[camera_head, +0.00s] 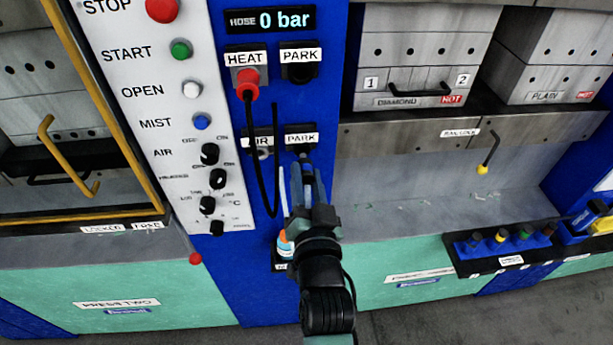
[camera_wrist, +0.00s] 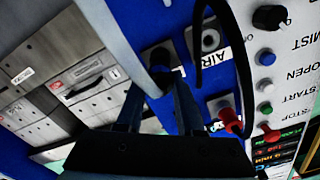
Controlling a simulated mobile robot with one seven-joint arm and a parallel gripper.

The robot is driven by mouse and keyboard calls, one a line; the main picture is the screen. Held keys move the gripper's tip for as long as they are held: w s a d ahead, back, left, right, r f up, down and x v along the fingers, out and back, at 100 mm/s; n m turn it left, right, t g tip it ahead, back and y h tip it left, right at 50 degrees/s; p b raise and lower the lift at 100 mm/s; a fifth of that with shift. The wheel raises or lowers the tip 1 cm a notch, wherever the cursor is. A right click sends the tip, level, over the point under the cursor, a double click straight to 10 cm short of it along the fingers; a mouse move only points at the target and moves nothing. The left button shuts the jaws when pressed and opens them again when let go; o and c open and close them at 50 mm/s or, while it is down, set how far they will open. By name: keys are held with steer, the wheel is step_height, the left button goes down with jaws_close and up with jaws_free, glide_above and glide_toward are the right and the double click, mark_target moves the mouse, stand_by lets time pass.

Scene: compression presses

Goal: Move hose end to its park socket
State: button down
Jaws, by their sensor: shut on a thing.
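My gripper (camera_head: 305,172) is at the lower PARK socket (camera_head: 303,152) on the blue panel. Its fingers, also in the wrist view (camera_wrist: 164,82), are shut on a dark hose end (camera_wrist: 161,66), mostly hidden between them. The hose end is right at the PARK socket; I cannot tell how deeply it sits. The AIR socket (camera_head: 264,152) beside it looks empty, with its grey ring clear in the wrist view (camera_wrist: 210,40). A pale hose (camera_head: 283,190) hangs just left of my gripper.
A red plug (camera_head: 248,88) sits in the HEAT socket, and its black cable (camera_head: 257,160) loops down close left of my gripper. The upper PARK socket (camera_head: 300,73) looks empty. The display (camera_head: 270,20) reads 0 bar. A white control panel (camera_head: 180,110) stands left.

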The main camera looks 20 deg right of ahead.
mark_target(306, 176)
steer(key=shift+x, duration=1.65)
steer(key=shift+c, duration=2.3)
jaws_free()
steer(key=shift+s+a+f+b, duration=0.15)
steer(key=shift+s+b, duration=0.25)
steer(key=shift+s, duration=0.1)
steer(key=b+v, duration=0.3)
steer(key=v, duration=0.9)
steer(key=shift+r+b, duration=0.25)
steer(key=shift+b, duration=0.1)
